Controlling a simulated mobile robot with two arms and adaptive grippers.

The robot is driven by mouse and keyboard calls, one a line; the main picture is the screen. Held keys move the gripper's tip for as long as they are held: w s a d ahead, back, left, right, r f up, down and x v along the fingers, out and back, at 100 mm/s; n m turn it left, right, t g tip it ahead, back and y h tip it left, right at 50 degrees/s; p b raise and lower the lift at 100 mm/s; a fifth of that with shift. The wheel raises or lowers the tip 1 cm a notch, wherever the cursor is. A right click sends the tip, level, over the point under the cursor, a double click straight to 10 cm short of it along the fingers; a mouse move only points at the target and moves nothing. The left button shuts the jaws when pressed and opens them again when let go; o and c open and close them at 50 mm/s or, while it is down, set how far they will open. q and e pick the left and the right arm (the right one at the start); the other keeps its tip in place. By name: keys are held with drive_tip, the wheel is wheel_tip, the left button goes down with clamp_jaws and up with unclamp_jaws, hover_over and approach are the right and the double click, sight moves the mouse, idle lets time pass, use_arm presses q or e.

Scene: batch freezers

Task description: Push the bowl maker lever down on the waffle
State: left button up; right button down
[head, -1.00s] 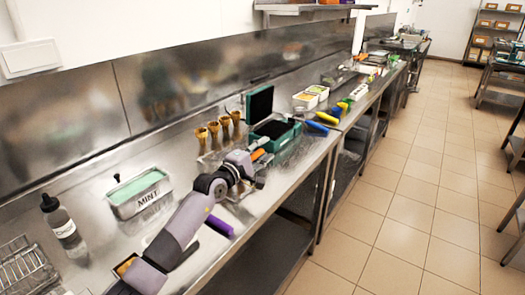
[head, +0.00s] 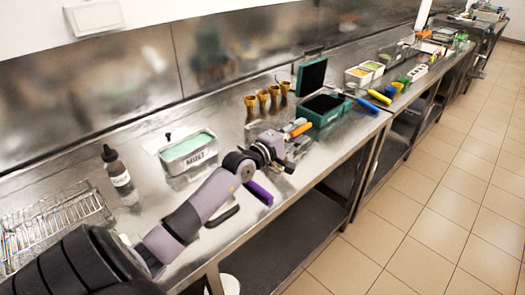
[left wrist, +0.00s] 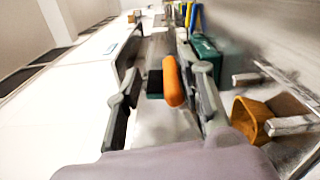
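An orange lever handle (head: 300,129), which looks like the bowl maker's lever, stands out beside my left gripper in the head view. My left gripper (head: 287,150) is over the counter, just in front of the handle. In the left wrist view the gripper (left wrist: 165,100) has its two fingers spread, with the orange handle (left wrist: 172,82) showing between them; I cannot tell whether they touch it. The body of the bowl maker is mostly hidden by my gripper, and no waffle is clearly visible in it. My right gripper is not in view.
Several waffle cones (head: 263,99) stand behind the gripper. A green box with an open black lid (head: 312,74) is to the right. A mint tub (head: 190,156), a bottle (head: 118,175) and a wire rack (head: 55,228) are to the left. A purple handle (head: 259,192) lies near the counter's front edge.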

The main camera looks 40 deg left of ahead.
use_arm(q)
drive_tip(key=s+a, duration=0.1)
drive_tip(key=s, duration=1.3)
drive_tip(key=shift+s, duration=0.15)
idle(0.6)
drive_tip(key=shift+a, duration=0.1)
idle(0.3)
drive_tip(key=shift+f, duration=0.1)
idle(0.4)
